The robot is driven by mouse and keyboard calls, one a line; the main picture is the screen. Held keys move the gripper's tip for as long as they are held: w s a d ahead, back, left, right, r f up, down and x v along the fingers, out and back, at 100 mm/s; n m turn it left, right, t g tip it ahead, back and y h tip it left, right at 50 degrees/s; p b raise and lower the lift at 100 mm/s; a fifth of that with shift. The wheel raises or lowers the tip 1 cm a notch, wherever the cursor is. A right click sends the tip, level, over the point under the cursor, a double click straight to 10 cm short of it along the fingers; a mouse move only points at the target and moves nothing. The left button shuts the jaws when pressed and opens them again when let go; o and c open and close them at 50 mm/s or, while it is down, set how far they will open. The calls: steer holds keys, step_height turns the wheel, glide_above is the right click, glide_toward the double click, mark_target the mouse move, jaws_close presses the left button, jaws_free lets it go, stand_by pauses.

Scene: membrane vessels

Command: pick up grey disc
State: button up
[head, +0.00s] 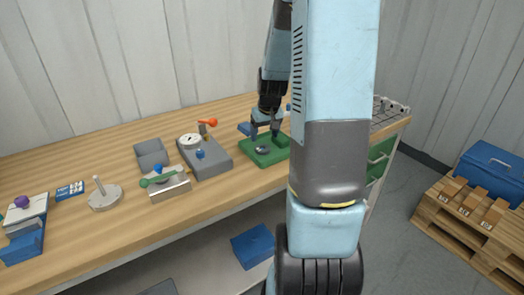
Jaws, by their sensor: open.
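A small grey disc (262,150) lies on a green tray (270,159) on the wooden bench. My gripper (264,133) is open above the back of the tray, with its fingers pointing down. The fingertips appear just behind the disc in the picture. I cannot tell how far above the tray they are. My own arm covers the bench to the right of the tray.
Left of the tray stands a grey block with a white round gauge (189,140) and an orange-handled valve (207,122). Farther left are a grey bin (150,155), a green-handled fitting (165,181) and a round base with a post (104,196). Bare wood lies along the front edge.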

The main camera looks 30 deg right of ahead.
mark_target(263, 148)
steer(key=shift+x, duration=3.15)
steer(key=shift+d, duration=0.15)
steer(key=c, duration=0.8)
steer(key=shift+r, duration=0.1)
